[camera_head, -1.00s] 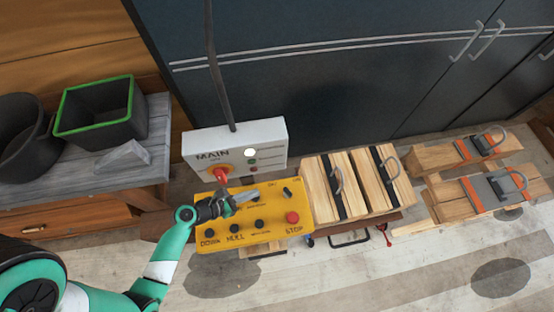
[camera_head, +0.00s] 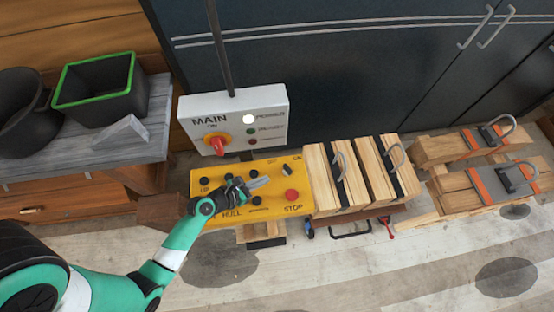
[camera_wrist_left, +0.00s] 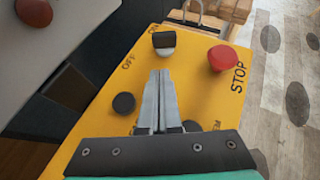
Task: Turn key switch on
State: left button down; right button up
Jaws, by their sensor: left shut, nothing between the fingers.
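The key switch (camera_head: 287,170) is a small black knob at the upper right of the yellow control panel (camera_head: 300,181). In the left wrist view the key switch (camera_wrist_left: 163,42) has a pale base, with OFF and ON lettered beside it; I cannot tell which its handle marks. My left gripper (camera_head: 264,182) is shut and empty above the panel, pointing toward the key switch. In the left wrist view its fingertips (camera_wrist_left: 160,76) are just short of the switch, apparently apart from it. My right gripper is in neither view.
Black buttons lie under and beside my gripper. A white MAIN box (camera_head: 272,106) with a red rotary knob (camera_head: 216,145) stands behind the panel. Wooden blocks (camera_head: 321,180) stand close to the right.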

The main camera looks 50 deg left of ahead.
aim_at(284, 169)
pick_arm(q)
jog(key=w, duration=0.3)
jog(key=w+f, duration=0.1)
jog(key=w, duration=0.2)
jog(key=shift+w+f, duration=0.2)
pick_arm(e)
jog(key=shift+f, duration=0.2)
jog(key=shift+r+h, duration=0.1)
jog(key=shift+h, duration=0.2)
